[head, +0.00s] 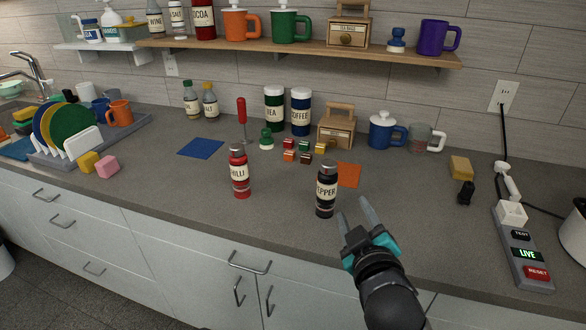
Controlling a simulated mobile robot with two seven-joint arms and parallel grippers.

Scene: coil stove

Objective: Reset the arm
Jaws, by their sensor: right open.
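My right gripper (356,215) is in the lower middle of the head view, at the front edge of the counter. Its two grey fingers are spread, with nothing between them. The black pepper shaker (326,192) stands upright on the counter just to the left of the fingers, and a small gap seems to lie between them. The red chilli shaker (239,172) stands upright further left. My left gripper does not show in the head view.
An orange square (348,175) and a blue square (201,147) lie on the counter (430,200). Small coloured cubes (303,150) sit before a wooden box (337,130). A dish rack (70,150) is at left; a power strip (522,250) with a cord is at right.

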